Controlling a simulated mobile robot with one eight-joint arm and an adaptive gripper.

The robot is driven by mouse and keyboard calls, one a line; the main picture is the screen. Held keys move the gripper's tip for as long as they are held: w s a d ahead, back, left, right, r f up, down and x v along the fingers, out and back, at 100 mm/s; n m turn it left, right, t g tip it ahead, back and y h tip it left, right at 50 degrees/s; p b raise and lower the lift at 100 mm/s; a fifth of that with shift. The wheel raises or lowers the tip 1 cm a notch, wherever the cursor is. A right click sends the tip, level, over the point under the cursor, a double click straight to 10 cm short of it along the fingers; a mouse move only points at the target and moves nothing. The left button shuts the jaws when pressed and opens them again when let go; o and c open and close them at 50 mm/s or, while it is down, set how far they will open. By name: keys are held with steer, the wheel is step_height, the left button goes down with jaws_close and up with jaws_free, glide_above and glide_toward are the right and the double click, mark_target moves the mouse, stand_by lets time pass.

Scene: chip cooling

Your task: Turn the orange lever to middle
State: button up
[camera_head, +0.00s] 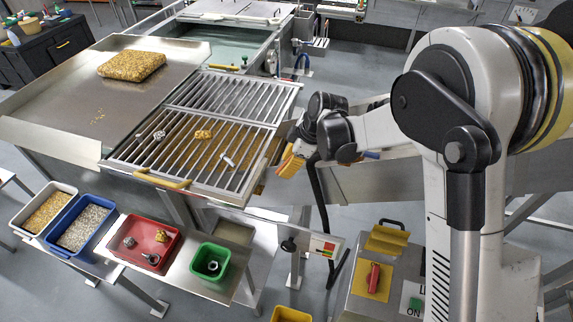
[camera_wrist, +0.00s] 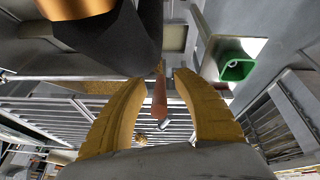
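My gripper (camera_head: 288,164) with yellow fingers is beside the right edge of the slatted grate in the head view. In the wrist view my gripper (camera_wrist: 166,78) is open. An orange-red lever-like rod (camera_wrist: 159,97) shows between its two fingers, with visible gaps on both sides. I cannot tell its depth or whether anything touches it.
The grate (camera_head: 215,105) lies left of the gripper, with a few small pieces on it. A green bin (camera_head: 222,285) and red tray (camera_head: 165,228) stand below on a shelf. A red handle (camera_head: 374,276) sits on a yellow plate at lower right.

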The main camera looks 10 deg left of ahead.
steer(key=shift+f, duration=0.1)
jaws_close()
steer(key=shift+a, duration=0.15)
steer(key=shift+w+a+r+g+h+b, duration=0.15)
steer(key=shift+a+h+b, duration=0.3)
steer(key=shift+h, duration=0.55)
steer(key=shift+s+a+r+g+h+b, duration=0.15)
steer(key=shift+a+h+b, duration=0.15)
steer(key=shift+h+b, duration=0.5)
steer(key=shift+w+a+r+g+h+b, duration=0.15)
steer(key=shift+a+h+b, duration=0.15)
steer(key=shift+h, duration=0.9)
jaws_free()
steer(key=shift+a, duration=0.1)
